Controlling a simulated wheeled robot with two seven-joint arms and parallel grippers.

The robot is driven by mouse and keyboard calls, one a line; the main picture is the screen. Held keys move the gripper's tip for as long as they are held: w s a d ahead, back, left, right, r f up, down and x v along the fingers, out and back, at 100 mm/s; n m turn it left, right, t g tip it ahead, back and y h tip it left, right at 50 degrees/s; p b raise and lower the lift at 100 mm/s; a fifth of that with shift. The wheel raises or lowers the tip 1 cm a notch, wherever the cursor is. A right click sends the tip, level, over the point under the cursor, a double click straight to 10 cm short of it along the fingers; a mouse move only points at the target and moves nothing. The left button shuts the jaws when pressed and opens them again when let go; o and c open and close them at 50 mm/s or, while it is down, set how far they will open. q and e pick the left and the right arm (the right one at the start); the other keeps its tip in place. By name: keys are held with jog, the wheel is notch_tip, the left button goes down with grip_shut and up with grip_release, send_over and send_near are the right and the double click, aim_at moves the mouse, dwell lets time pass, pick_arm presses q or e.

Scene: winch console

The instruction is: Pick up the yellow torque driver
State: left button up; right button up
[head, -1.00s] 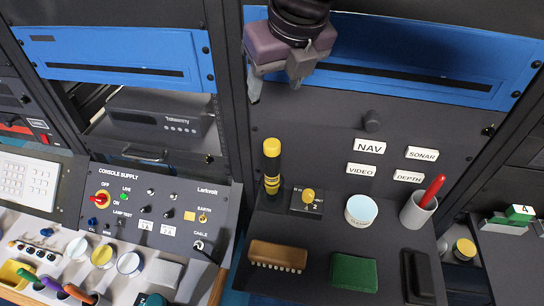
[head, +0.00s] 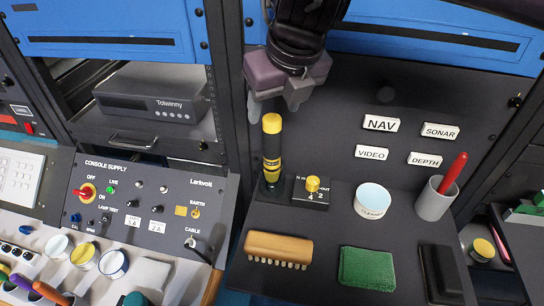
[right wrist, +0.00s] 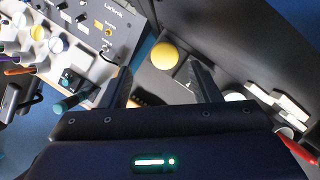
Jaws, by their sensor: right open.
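The yellow torque driver (head: 271,148) stands upright, yellow with black bands, at the left of the grey shelf. In the right wrist view its round yellow top (right wrist: 165,55) shows between and beyond the fingers. My right gripper (head: 272,106) is open and empty, pointing down just above the driver's top, with the fingers to either side of it in the head view. The right gripper's two dark fingers (right wrist: 160,74) also stand apart in the right wrist view. I cannot tell whether they touch the driver. My left gripper is not in view.
A yellow knob on a black block (head: 311,190) sits close right of the driver. A brush (head: 278,247), green pad (head: 367,268), white-blue tub (head: 372,201) and grey cup with a red marker (head: 434,200) share the shelf. The console supply panel (head: 150,205) is left.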

aim_at(274, 119)
jog(key=x, duration=0.1)
jog(key=p+x, duration=0.1)
jog(key=x, duration=0.3)
jog(key=shift+w+d+f+p, duration=0.25)
jog(key=shift+p, duration=0.05)
jog(key=shift+w+a+f, duration=0.1)
jog(key=shift+w+f, duration=0.1)
jog(key=shift+f, duration=0.25)
jog(key=c, duration=1.2)
